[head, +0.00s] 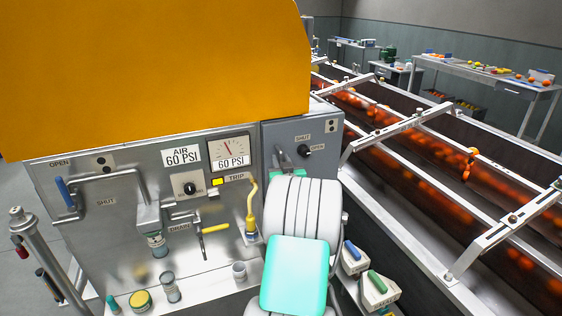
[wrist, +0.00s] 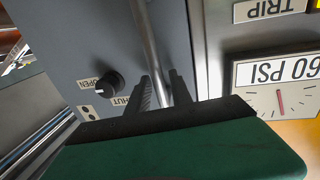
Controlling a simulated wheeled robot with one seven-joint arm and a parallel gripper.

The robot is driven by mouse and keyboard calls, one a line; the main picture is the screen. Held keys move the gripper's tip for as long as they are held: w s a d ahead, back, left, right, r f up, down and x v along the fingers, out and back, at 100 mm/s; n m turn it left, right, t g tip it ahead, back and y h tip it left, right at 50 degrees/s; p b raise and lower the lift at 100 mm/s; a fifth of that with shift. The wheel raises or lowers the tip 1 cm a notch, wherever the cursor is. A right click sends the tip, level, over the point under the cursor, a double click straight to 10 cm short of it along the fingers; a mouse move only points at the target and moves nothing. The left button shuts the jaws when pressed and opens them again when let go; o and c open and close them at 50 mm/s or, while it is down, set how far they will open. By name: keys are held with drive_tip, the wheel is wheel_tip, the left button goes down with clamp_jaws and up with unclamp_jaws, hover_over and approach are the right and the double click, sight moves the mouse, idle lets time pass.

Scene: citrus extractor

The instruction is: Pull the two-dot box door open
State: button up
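The two-dot box (head: 330,152) is the grey box at the right end of the machine in the head view. It has a two-dot tag, SHUT and OPEN labels and a black knob (head: 303,150). Its grey door face (wrist: 90,45) fills the left of the wrist view, with the knob (wrist: 107,86) there too. A round metal bar handle (wrist: 148,35) stands off this face. My gripper (wrist: 162,88) has its two dark fingers on either side of the bar, closed in around it. The arm hides the lower box in the head view. The door looks shut.
The steel panel with the 60 PSI gauge (head: 230,153) is left of the box. A yellow lever (head: 252,215) and a blue-handled lever (head: 64,192) stick out from the panel. An orange hood (head: 150,75) hangs above. The fruit conveyor (head: 430,150) runs along the right.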

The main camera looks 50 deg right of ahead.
clamp_jaws()
idle(1.1)
